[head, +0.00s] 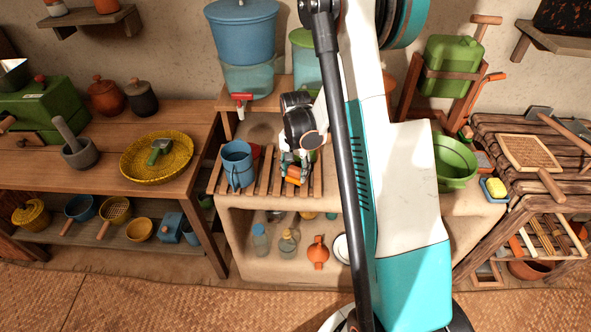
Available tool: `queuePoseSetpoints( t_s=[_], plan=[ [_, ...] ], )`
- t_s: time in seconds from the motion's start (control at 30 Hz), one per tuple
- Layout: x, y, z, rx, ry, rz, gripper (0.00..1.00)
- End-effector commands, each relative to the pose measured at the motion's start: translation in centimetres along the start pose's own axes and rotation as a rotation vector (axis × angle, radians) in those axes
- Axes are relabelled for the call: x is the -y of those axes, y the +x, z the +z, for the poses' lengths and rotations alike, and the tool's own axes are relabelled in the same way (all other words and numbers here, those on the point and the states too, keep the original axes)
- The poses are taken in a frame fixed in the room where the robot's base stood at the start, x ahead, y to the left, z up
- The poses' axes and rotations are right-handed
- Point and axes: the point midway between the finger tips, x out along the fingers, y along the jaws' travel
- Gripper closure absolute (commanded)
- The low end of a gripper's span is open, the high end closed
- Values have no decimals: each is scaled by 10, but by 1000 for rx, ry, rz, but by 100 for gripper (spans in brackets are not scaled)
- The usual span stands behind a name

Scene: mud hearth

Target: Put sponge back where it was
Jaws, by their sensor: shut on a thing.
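My gripper (292,158) is over the wooden slatted rack (258,184) in the middle of the head view, pointing down. It is shut on a small orange block (293,180), partly hidden by the fingers. I cannot tell whether this block is a sponge, or whether it touches the slats. A yellow block (497,186) that looks like a sponge or soap lies in a blue dish at the right end of the clay counter (455,210), apart from my gripper.
A blue mug (237,164) stands on the rack just left of my gripper. A blue water container (243,45) with a red tap stands behind. A green basin (455,163) is to the right. My arm hides the counter's middle.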

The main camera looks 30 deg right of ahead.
Motion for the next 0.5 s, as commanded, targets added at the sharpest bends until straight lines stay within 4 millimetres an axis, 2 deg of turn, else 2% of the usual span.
queuePoseSetpoints(
  t_s=[0.03, 0.07, 0.13, 0.5],
  plan=[
    [0, 3, 0, 0, 0, 0, 78],
    [0, 3, 0, 0, 0, 0, 53],
    [0, 2, 0, 0, 0, 0, 38],
    [0, 1, 0, 0, 0, 0, 36]
  ],
)
